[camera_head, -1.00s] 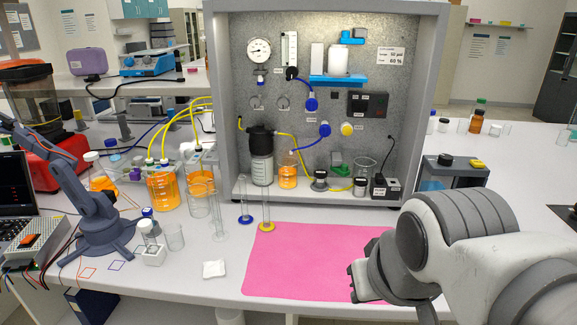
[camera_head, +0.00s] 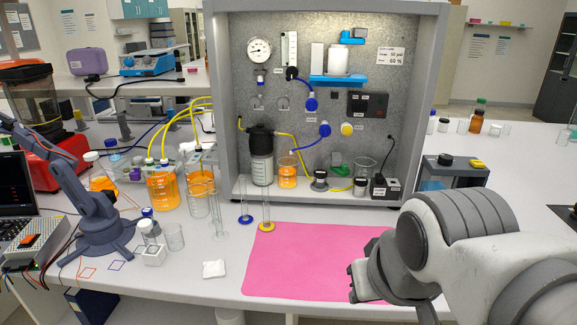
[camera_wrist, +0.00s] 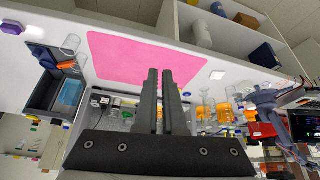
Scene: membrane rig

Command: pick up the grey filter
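A cylinder with a black top and a clear-to-grey ribbed body (camera_head: 262,160) stands on the rig's floor at the left; it may be the grey filter, but I cannot tell for sure. Small round dark-topped pieces stand further right, one (camera_head: 320,180) near the middle and one (camera_head: 360,187) beside the black box. My gripper (camera_head: 355,280) hangs over the right part of the pink mat, well in front of and apart from the rig. In the wrist view its two dark fingers (camera_wrist: 160,72) are close together with a narrow gap and nothing visible between them.
The pink mat (camera_head: 300,262) lies bare on the white bench. The grey rig frame (camera_head: 225,120) has side walls and hoses. Two slim glass cylinders (camera_head: 266,215), orange bottles (camera_head: 163,190) and a small blue-grey arm (camera_head: 90,205) stand to the left.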

